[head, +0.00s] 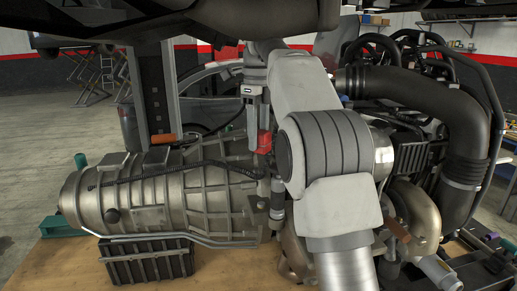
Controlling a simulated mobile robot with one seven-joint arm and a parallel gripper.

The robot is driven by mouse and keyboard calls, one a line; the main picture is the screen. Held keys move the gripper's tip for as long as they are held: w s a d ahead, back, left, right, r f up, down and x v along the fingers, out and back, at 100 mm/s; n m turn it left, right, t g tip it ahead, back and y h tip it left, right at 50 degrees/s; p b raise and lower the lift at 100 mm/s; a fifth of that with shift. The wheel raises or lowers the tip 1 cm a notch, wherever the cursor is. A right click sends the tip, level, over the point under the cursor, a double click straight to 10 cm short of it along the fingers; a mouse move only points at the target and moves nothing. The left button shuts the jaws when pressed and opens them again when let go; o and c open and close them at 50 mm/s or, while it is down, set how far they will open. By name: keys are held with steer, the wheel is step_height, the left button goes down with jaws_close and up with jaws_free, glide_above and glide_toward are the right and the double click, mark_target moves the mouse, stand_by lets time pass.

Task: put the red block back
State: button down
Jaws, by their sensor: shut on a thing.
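My forearm hides what lies to the right of the block. I cannot tell whether the block touches anything below it.
The engine with a thick black hose (430,90) fills the right side. A black ribbed crate (148,258) is under the housing on the wooden table (60,270). An orange-handled item (164,138) is on the housing. A dark post (155,90) rises behind, with a car body overhead.

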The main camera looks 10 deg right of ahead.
steer(key=shift+r, duration=1.75)
